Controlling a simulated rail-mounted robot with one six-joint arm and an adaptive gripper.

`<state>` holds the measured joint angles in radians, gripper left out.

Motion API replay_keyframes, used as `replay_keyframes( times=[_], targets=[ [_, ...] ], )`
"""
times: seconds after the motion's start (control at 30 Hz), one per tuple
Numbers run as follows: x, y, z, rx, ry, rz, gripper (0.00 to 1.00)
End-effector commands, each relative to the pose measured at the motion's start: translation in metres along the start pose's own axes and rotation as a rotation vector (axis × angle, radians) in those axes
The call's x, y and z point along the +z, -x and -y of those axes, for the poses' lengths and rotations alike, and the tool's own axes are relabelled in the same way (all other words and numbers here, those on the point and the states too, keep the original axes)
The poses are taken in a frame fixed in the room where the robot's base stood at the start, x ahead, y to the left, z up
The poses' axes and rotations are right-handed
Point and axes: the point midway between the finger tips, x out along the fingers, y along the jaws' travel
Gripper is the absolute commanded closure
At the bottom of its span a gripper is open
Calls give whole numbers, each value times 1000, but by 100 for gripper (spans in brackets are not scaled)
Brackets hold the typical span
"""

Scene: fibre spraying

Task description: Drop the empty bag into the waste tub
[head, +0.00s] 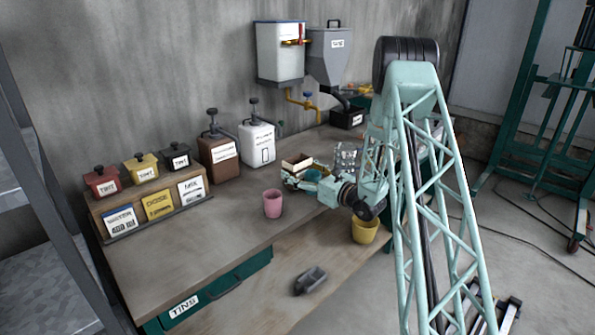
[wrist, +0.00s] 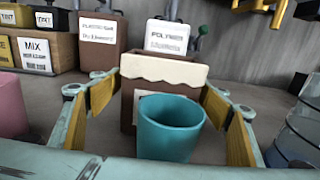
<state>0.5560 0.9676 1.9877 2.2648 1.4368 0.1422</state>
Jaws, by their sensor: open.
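The bag, brown with a ragged cream top edge (wrist: 163,68), stands upright in the wrist view. In the head view its pale top (head: 297,162) shows just beyond my gripper (head: 304,178). My gripper is open, with yellow-padded fingers (wrist: 160,98) to the left and right of the bag. A teal cup (wrist: 171,133) stands in front of the bag, between the fingers, and hides its lower middle. Whether the fingers touch either is unclear.
A pink cup (head: 272,204) stands on the bench left of my gripper. A clear container (head: 346,157) stands to the right. Labelled brown (head: 218,157) and white (head: 257,143) containers line the wall. A grey scoop (head: 310,281) lies lower in front. The bench's front left is clear.

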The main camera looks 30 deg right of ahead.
Motion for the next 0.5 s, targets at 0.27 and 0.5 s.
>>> replay_keyframes(
  times=[0.27, 0.5],
  targets=[
    [0, 32, 1, -3, -2, -1, 30],
    [0, 67, 2, -3, -1, -1, 30]
  ],
)
